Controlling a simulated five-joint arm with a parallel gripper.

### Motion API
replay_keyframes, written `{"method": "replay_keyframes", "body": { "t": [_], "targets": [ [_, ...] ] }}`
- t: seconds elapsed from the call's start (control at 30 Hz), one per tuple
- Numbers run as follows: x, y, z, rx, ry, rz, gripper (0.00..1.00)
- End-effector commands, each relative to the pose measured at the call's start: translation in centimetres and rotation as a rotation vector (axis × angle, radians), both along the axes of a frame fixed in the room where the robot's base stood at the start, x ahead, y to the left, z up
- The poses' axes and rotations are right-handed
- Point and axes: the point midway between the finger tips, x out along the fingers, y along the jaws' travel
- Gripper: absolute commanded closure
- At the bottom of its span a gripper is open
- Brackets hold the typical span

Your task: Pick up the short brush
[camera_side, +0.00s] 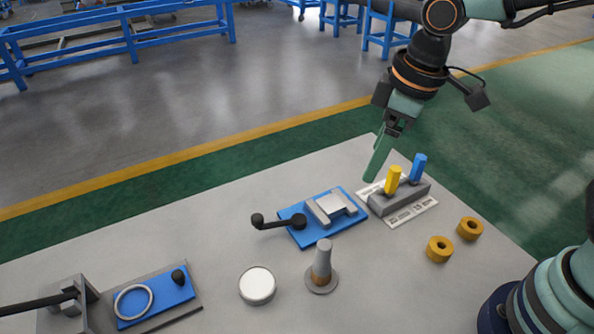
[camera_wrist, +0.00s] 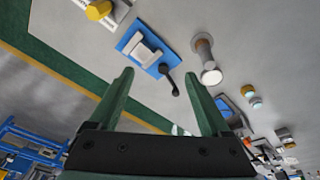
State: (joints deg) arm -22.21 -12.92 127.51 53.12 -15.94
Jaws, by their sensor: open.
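No thing is clearly recognisable as a brush. Two upright hexagonal handles, one yellow (camera_side: 393,180) and one blue (camera_side: 418,167), stand in a grey holder block (camera_side: 381,207) on printed label cards; which one, if either, is the short brush I cannot tell. The yellow piece (camera_wrist: 97,10) also shows at the top of the wrist view. My gripper (camera_side: 373,176) hangs above the table's back edge, left of and above the holder, apart from both handles. In the wrist view its two green fingers (camera_wrist: 160,73) are spread with nothing between them.
A blue clamp fixture (camera_side: 312,215) with a black lever lies left of the holder. Two brass rings (camera_side: 440,249) lie right. A blue plate (camera_side: 150,300) is at front left.

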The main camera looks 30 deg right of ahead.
Motion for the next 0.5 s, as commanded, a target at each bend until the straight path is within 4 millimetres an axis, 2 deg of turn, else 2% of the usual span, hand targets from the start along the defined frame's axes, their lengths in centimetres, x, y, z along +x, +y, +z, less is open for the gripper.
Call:
{"method": "replay_keyframes", "body": {
  "t": [0.03,0.2,0.33,0.5],
  "targets": [
    [-0.2,2.0,-1.1,-0.023,0.036,0.087,0.18],
    [-1.2,7.1,-4.0,-0.083,0.117,0.331,0.18],
    [-2.1,9.5,-5.7,-0.115,0.156,0.451,0.18],
    [-2.6,10.7,-6.9,-0.131,0.175,0.512,0.18]
  ]
}}
